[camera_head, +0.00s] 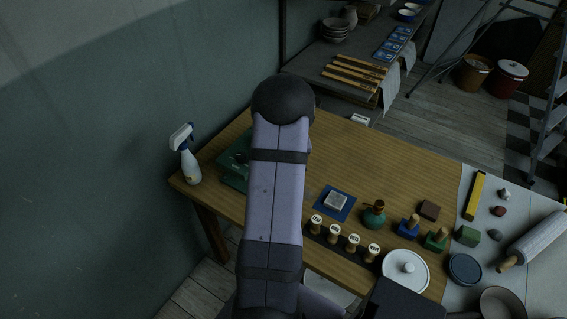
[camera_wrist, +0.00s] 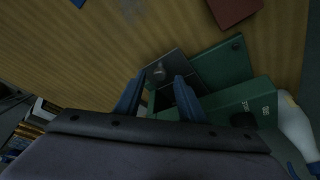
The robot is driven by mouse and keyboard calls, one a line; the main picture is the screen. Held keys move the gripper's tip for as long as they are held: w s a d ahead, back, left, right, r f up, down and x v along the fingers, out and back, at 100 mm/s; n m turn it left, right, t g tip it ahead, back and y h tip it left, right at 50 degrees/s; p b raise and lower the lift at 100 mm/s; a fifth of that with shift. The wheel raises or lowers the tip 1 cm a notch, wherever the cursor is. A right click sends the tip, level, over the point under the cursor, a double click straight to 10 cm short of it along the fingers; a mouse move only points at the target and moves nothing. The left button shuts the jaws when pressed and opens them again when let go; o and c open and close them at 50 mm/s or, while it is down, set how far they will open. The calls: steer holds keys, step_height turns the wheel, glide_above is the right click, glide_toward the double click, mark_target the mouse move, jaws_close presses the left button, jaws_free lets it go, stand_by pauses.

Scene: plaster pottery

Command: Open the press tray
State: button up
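The green press (camera_head: 233,172) stands at the left end of the wooden table in the head view, largely hidden behind my arm. In the wrist view its green body (camera_wrist: 222,68) and lettered green part (camera_wrist: 240,102) show, with a dark tray (camera_wrist: 172,64) between my fingers and the table. A small dark knob (camera_wrist: 158,72) shows at the tray. My gripper (camera_wrist: 160,82) is open, its two blue fingers spread to either side of the tray and knob. I cannot tell whether they touch anything. In the head view my gripper is hidden behind my arm.
A white spray bottle (camera_head: 190,165) stands at the table's left corner, close to the press. A reddish-brown flat piece (camera_wrist: 234,10) lies beyond the press.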

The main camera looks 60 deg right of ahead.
steer(key=shift+x, duration=0.85)
jaws_close()
steer(key=shift+s+f+b, duration=0.1)
steer(key=shift+s+b, duration=0.3)
steer(key=shift+b, duration=0.05)
steer(key=s+b, duration=0.9)
steer(key=s, duration=0.2)
steer(key=shift+s, duration=0.25)
jaws_free()
